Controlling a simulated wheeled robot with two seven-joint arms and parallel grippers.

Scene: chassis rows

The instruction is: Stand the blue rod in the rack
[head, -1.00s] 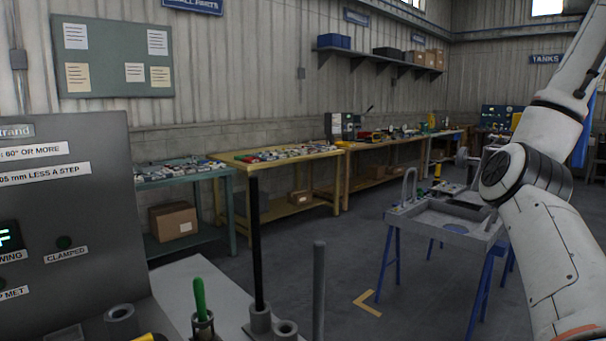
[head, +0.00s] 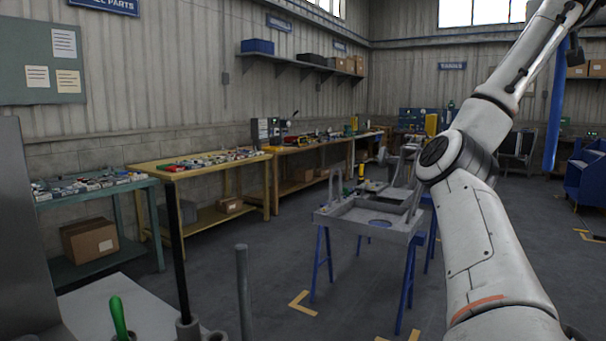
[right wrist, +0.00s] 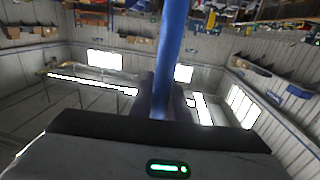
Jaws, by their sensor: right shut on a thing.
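The blue rod (head: 556,100) hangs near upright at the right of the head view, its top partly behind my arm. In the right wrist view the blue rod (right wrist: 172,45) runs up from between the dark fingers of my right gripper (right wrist: 163,105), which is shut on it. In the head view that gripper is not clearly visible. At the lower left, a black rod (head: 177,250) and a grey rod (head: 243,290) stand upright near grey sockets (head: 188,328); I cannot tell whether these belong to the rack. My left gripper is not in view.
A grey tray-like frame (head: 338,217) stands on blue trestles in the middle. Benches with small parts (head: 200,165) line the left wall. A blue cart (head: 588,180) is at the right. Open floor lies between.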

